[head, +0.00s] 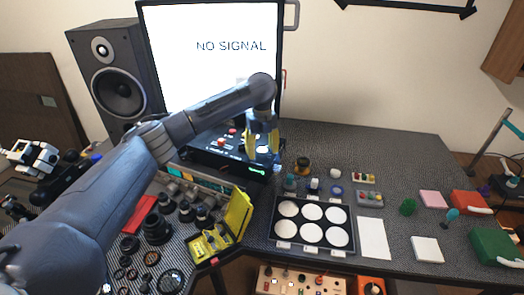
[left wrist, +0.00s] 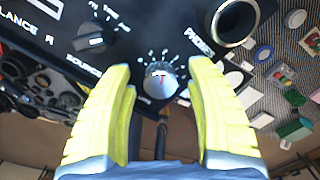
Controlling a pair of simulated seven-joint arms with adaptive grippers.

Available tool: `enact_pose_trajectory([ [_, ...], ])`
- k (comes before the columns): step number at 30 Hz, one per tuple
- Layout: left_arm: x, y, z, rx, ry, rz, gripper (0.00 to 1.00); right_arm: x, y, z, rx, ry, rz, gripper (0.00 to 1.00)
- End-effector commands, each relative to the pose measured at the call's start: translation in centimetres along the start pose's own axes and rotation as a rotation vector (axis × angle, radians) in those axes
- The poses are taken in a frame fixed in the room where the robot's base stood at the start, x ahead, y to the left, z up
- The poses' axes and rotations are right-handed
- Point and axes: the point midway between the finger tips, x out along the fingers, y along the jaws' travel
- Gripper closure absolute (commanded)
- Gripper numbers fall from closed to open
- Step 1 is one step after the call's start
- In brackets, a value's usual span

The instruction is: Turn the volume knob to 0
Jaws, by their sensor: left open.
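The volume knob (left wrist: 160,80) is a small silver knob with a red mark, set on a black panel with white tick marks around it. In the left wrist view it sits between the two yellow fingers of my left gripper (head: 262,148). The fingers are open, with a visible gap on each side of the knob. In the head view the gripper points down at the black amplifier (head: 223,158) below the monitor, and it hides the knob there. The amplifier's front has small red parts and lettering. My right gripper is not in view.
A black source knob (left wrist: 95,38) and a round phones socket (left wrist: 235,20) flank the silver knob. The monitor (head: 210,50) and a speaker (head: 115,75) stand behind. A yellow case (head: 238,212), a black tray with white discs (head: 308,247) and lenses crowd the table's front.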

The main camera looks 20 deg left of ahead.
Motion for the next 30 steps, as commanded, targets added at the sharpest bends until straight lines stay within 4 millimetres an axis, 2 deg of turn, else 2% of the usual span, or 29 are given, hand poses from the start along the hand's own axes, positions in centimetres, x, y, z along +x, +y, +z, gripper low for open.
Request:
enact_pose_trajectory([
  [9,0.13,-0.01,-0.02,0.0,0.0,0.0,0.42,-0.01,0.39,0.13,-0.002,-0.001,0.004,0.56],
  [24,0.11,0.0,0.0,0.0,0.0,0.0,1.0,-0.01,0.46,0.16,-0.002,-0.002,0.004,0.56],
  [30,0.11,0.02,0.03,-0.001,-0.001,0.001,1.0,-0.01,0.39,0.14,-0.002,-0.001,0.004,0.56],
])
